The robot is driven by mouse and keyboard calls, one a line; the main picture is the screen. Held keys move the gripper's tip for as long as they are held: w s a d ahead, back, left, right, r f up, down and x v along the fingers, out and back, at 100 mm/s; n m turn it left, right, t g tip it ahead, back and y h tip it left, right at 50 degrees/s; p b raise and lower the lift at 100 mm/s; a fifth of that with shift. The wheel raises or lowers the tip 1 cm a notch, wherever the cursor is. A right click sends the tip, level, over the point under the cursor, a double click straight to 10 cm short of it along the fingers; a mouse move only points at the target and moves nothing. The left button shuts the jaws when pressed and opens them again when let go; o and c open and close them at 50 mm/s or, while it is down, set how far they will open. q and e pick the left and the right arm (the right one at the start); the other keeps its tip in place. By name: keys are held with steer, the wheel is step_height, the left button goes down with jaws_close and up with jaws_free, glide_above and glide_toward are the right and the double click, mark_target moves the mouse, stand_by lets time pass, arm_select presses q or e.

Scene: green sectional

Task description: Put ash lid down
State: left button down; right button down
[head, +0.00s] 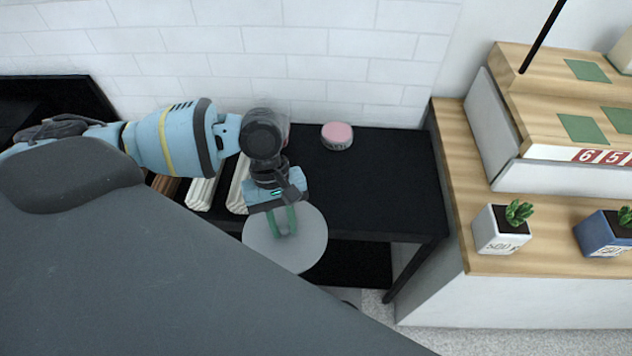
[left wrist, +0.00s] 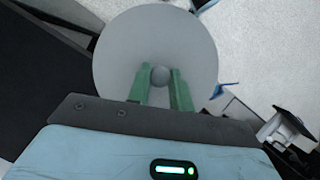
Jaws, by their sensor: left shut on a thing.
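The ash lid (head: 300,248) is a round, light grey disc with a small round knob. My left gripper (head: 284,222) is shut on the knob, with its green fingers on either side of it. In the left wrist view the lid (left wrist: 125,65) fills the upper middle, and the gripper (left wrist: 160,78) has the knob between its fingertips. In the head view the lid overlaps the front edge of the black table (head: 385,190); its height above the table is hard to tell. My right gripper is not in view.
A round pink-topped tin (head: 337,135) stands on the black table near the wall. Pale slatted pieces (head: 203,190) lie left of the gripper. The table's right part is clear. A wooden counter (head: 455,190) with potted plants (head: 500,230) stands at right.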

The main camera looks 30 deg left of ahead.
arm_select(q)
steer(key=shift+w, duration=0.3)
steer(key=w+a+b, duration=0.1)
steer(key=w, duration=0.4)
steer(key=w+a+f, duration=0.1)
steer(key=w, duration=0.4)
steer(key=w+b, duration=0.1)
steer(key=w, duration=0.4)
steer(key=shift+a+f+b, duration=0.25)
steer(key=shift+a+b, duration=0.1)
steer(key=shift+a, duration=0.05)
steer(key=shift+f+b, duration=0.3)
steer(key=shift+f, duration=1.5)
steer(key=c, duration=1.3)
jaws_free()
steer(key=shift+o, duration=0.2)
steer(key=shift+r, duration=0.1)
steer(key=v, duration=1.2)
steer(key=shift+p, duration=0.45)
